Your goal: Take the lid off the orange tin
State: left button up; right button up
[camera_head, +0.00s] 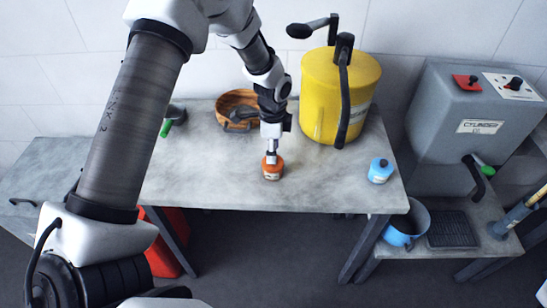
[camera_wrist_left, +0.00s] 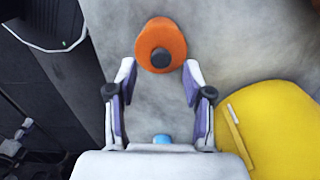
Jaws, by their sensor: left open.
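The orange tin (camera_head: 273,174) stands upright on the grey worktop near its front edge. In the left wrist view the orange tin (camera_wrist_left: 160,34) shows from above, with a dark round knob (camera_wrist_left: 160,58) on top. My left gripper (camera_head: 271,156) points down right over the tin and hides part of its top in the head view. In the left wrist view the fingers of my left gripper (camera_wrist_left: 158,72) are apart, with nothing held between them, and the knob lies near the gap between the tips. I cannot tell whether they touch the tin. My right gripper is not in view.
A large yellow drum (camera_head: 322,105) with black handles stands right of my left gripper. A brown bowl (camera_head: 232,102) is behind it. A small blue tin (camera_head: 380,171) stands to the right. A grey cylinder cabinet (camera_head: 440,130) is further right. The worktop (camera_head: 185,185) left of the tin is clear.

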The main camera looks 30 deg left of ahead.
aim_at(271, 168)
pick_arm(q)
notch_tip(271, 168, down, 3)
jog(key=shift+w+a+r, duration=0.1)
jog(key=shift+r, duration=0.1)
jog(key=c, duration=0.9)
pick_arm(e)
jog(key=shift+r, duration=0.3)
pick_arm(q)
jog(key=shift+c, duration=0.2)
